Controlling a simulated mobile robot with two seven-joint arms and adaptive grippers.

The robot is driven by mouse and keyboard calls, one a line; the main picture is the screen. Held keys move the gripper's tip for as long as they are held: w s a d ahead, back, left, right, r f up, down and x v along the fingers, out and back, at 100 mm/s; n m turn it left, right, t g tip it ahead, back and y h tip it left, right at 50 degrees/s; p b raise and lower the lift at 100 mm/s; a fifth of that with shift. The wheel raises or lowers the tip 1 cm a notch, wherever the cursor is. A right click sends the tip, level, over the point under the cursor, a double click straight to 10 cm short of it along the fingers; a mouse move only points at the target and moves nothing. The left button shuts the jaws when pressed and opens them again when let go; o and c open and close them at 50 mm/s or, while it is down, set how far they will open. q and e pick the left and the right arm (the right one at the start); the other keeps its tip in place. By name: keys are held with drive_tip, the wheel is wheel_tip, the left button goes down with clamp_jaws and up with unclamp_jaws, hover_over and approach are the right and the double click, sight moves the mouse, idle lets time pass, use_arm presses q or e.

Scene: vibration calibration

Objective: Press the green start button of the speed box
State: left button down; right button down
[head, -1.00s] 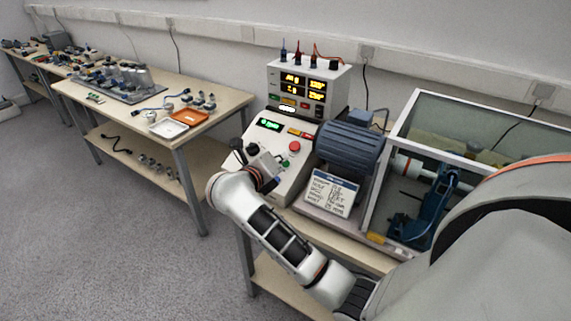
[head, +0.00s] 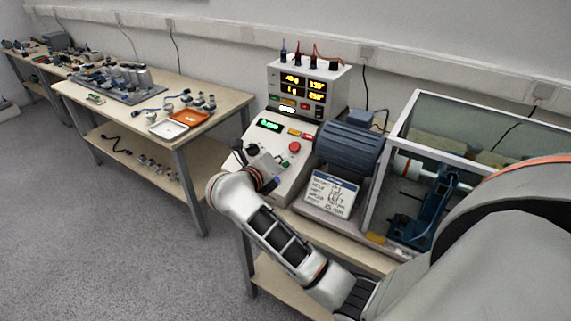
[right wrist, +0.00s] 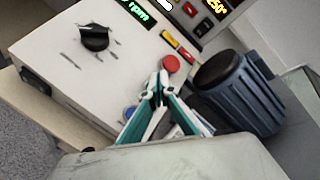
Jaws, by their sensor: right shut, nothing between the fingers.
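The speed box (head: 297,175) is a pale sloped console with a lit green display (head: 268,125), a red mushroom button (head: 294,146) and a black knob. A small green button (head: 285,162) shows on its face just right of my right gripper (head: 270,167). In the right wrist view my right gripper (right wrist: 160,79) is shut and empty, its tips over the panel just below the red button (right wrist: 171,63). The green button cannot be made out there; the fingers cover that part. Contact with the panel cannot be told. My left gripper is out of view.
A meter box (head: 305,85) with yellow digits stands behind the speed box. A blue-grey motor (head: 350,150) and a handwritten card (head: 330,194) are close on the right, with a clear-walled guard beyond. Another bench holds trays and parts at left.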

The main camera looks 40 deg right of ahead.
drive_tip(key=shift+d+f, duration=0.15)
drive_tip(key=shift+f, duration=0.25)
drive_tip(key=shift+w+d+f+b, duration=0.1)
drive_tip(key=shift+d+f+b, duration=0.05)
drive_tip(key=shift+f+b, duration=0.3)
idle(0.7)
drive_tip(key=shift+r, duration=0.15)
drive_tip(key=shift+a+r+p, duration=0.3)
drive_tip(key=shift+r+p, duration=0.35)
drive_tip(key=shift+r, duration=0.05)
drive_tip(key=shift+s+a+r+p, duration=0.2)
drive_tip(key=shift+r+p, duration=0.4)
drive_tip(key=shift+r, duration=0.05)
drive_tip(key=r+p, duration=0.1)
drive_tip(key=a+r+p, duration=0.1)
drive_tip(key=r+p, duration=0.1)
drive_tip(key=shift+s+a+r, duration=0.1)
drive_tip(key=shift+s+a, duration=0.2)
drive_tip(key=shift+s, duration=0.05)
